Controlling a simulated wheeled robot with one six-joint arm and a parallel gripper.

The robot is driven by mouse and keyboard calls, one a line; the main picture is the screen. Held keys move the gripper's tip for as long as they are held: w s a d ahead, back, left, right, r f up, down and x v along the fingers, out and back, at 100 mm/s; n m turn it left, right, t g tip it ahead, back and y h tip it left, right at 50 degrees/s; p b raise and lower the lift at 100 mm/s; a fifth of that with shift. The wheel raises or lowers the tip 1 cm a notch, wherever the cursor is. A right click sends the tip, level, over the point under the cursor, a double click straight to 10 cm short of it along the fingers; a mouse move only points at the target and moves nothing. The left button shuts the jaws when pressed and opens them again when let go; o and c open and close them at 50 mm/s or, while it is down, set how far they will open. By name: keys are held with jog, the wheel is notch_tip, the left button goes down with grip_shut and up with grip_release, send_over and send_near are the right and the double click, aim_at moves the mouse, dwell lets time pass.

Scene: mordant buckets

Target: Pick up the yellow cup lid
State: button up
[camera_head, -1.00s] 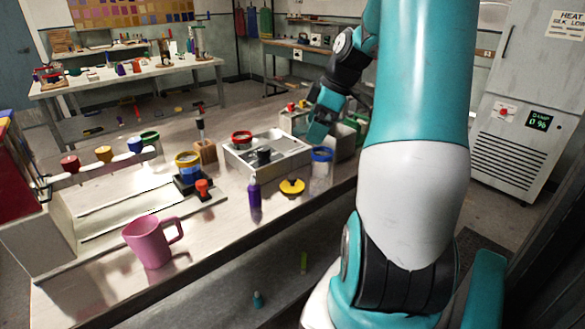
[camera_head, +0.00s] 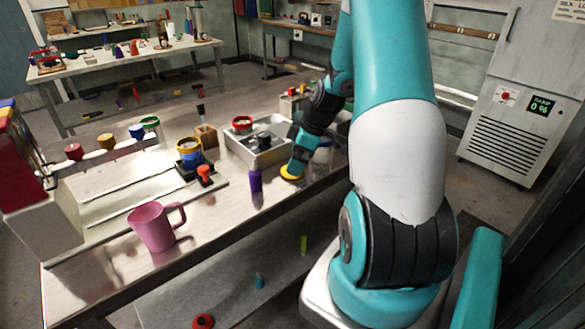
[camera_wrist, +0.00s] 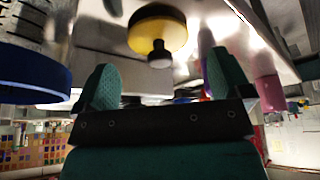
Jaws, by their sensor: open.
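The yellow cup lid (camera_head: 290,173) lies on the metal bench near its front edge, right of the purple bottle (camera_head: 255,180). My gripper (camera_head: 297,164) is close over the lid in the head view and covers part of it. In the wrist view, the lid (camera_wrist: 150,33) is a yellow disc with a small dark knob, beyond the fingertips and roughly centred between them. My gripper (camera_wrist: 164,80) is open and empty there, with a finger on each side. No contact with the lid shows.
A blue-rimmed container (camera_wrist: 30,72) is close to the left finger in the wrist view. The purple bottle (camera_wrist: 206,42) stands near the right finger. A grey tray (camera_head: 240,148) is behind the lid.

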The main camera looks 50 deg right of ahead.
jog(key=shift+x, duration=1.4)
jog(key=c, duration=0.9)
jog(key=shift+r, duration=0.1)
jog(key=shift+c, duration=0.2)
